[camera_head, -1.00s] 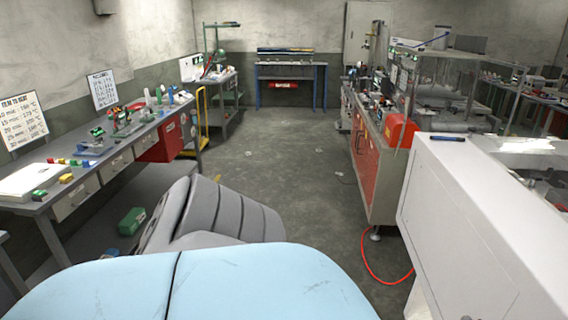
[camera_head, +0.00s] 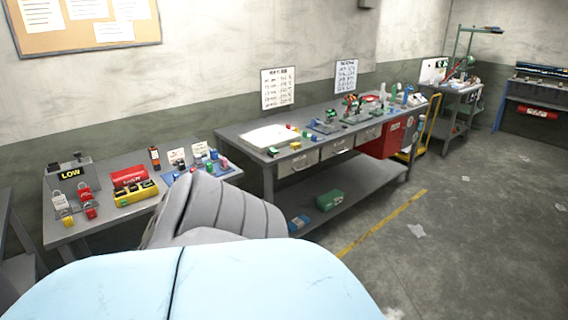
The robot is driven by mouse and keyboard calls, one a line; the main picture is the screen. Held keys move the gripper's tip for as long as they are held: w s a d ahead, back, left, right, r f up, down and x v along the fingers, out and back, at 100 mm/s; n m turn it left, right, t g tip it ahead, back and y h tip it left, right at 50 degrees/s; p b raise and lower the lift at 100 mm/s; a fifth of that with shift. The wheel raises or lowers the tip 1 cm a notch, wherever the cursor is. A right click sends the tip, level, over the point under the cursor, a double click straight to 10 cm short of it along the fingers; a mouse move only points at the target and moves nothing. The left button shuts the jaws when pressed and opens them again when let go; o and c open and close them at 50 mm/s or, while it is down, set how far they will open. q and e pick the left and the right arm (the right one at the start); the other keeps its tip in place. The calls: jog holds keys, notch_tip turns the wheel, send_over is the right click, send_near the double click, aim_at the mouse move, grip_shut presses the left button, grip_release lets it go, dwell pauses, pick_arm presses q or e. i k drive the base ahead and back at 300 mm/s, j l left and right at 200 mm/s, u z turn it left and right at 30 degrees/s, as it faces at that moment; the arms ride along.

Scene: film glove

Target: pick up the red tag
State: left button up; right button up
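On the small grey table (camera_head: 62,238) at the left, a red tag-like piece (camera_head: 84,194) stands beside a similar white piece (camera_head: 60,199). A smaller red piece (camera_head: 91,212) and a yellow piece (camera_head: 68,221) sit just in front of them. These are small in view, and I cannot tell for certain which is a tag and which is a padlock. Neither of my grippers shows. My own light blue and grey body parts fill the lower middle and cover part of the small table's right front.
A "LOW" box (camera_head: 69,174), a red box (camera_head: 129,177) and a yellow box (camera_head: 137,192) share the small table. A long workbench (camera_head: 237,137) with drawers and many small items stands to the right. The floor (camera_head: 470,240) at right is mostly clear.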

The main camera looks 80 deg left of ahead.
aim_at(84, 194)
jog(key=u, duration=3.9)
jog(key=i+u, duration=0.15)
jog(key=u, duration=0.25)
jog(key=i+u, duration=0.2)
jog(key=u, duration=0.15)
jog(key=i+l+u, duration=0.4)
jog(key=i+l, duration=0.45)
jog(key=l, duration=0.1)
